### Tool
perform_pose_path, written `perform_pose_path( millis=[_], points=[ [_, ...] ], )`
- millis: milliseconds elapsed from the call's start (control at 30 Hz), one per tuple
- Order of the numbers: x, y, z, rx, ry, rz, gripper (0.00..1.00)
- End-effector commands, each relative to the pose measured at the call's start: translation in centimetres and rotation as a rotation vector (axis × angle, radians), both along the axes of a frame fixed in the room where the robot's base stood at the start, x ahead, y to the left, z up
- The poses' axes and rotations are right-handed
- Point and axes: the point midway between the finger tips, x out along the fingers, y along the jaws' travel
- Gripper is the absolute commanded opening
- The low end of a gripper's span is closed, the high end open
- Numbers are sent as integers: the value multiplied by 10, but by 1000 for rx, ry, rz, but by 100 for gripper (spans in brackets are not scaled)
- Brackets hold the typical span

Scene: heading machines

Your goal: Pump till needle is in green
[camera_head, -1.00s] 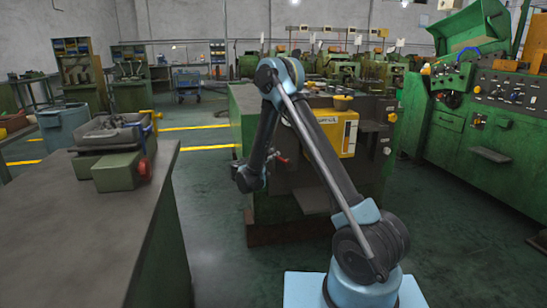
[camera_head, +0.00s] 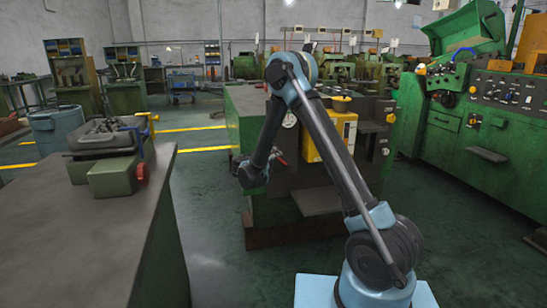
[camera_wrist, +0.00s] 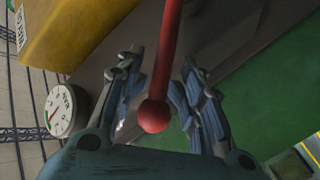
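A red lever with a ball end (camera_wrist: 154,115) passes between the fingers of my gripper (camera_wrist: 160,88) in the wrist view. The fingers are spread on both sides, with visible gaps to the rod. In the head view, the red lever (camera_head: 281,158) shows beside my gripper (camera_head: 253,178) and the gauge (camera_head: 290,119) shows behind my arm.
A yellow box (camera_head: 341,134) is on the green machine beside the gauge. A dark workbench (camera_head: 70,225) with a tray and green block stands at left. Green machines (camera_head: 470,140) line the right. The floor between bench and machine is clear.

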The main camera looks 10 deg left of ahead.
Motion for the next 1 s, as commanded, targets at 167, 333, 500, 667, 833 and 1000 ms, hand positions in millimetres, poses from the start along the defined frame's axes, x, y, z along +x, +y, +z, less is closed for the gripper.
perform_pose_path(
  millis=[167,333,500,667,833,1000],
  points=[
    [-3,2,0,0,0,1,35],
    [-19,11,2,0,-1,3,35],
    [-48,26,5,0,0,5,35],
    [-74,39,8,0,0,4,35],
    [-95,49,10,-1,1,2,35],
    [-104,54,11,-1,1,1,35]
  ],
)
